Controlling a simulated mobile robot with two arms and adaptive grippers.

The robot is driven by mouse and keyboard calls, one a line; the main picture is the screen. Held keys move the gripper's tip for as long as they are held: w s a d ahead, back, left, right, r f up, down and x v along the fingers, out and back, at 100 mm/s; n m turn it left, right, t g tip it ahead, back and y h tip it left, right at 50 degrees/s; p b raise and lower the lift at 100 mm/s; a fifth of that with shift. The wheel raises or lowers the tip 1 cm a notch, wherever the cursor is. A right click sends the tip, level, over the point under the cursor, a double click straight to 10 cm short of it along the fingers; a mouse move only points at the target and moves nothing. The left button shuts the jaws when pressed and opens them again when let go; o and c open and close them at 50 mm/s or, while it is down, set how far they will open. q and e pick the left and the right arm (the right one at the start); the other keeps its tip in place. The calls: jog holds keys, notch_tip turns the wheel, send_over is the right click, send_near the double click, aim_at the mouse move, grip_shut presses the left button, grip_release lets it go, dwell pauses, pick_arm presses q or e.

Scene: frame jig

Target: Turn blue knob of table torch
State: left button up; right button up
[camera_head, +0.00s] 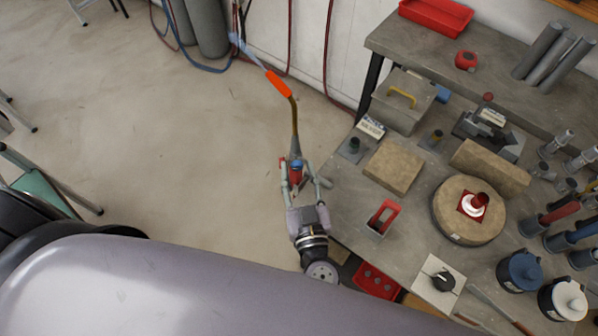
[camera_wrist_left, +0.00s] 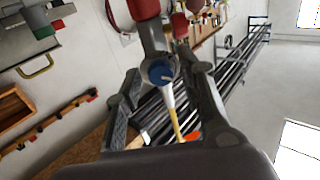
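The table torch shows in the head view as a brass tube (camera_head: 294,120) with an orange-red tip (camera_head: 278,82) and a pale bluish flame (camera_head: 245,48) at its end. Its blue knob (camera_head: 296,164) and red body part (camera_head: 295,176) sit between the fingers of my left gripper (camera_head: 298,166). In the left wrist view the round blue knob (camera_wrist_left: 161,72) faces the camera, between the spread fingers of my left gripper (camera_wrist_left: 167,80). The fingers look open, with a gap beside the knob; firm contact is not visible. My right gripper is not in view.
The grey workbench lies to the right, with a toolbox (camera_head: 403,98), a flat brick (camera_head: 393,166), a round block (camera_head: 448,222) and a small red-rimmed holder (camera_head: 383,217) near its edge. A white box with a black dial (camera_head: 441,280) stands nearer.

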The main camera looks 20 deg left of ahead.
pick_arm(q)
grip_shut()
dwell(0.5)
jog(key=shift+f+m+b, duration=0.1)
jog(key=shift+m+b, duration=0.45)
jog(key=shift+m, duration=0.15)
jog(key=m+b, duration=0.1)
jog(key=m, duration=0.1)
jog(key=shift+m, duration=0.3)
jog(key=m, duration=0.4)
jog(key=shift+m+t+b, duration=0.3)
jog(key=shift+b, duration=0.05)
jog(key=m, duration=0.3)
jog(key=shift+a, duration=0.1)
jog(key=shift+m, duration=0.4)
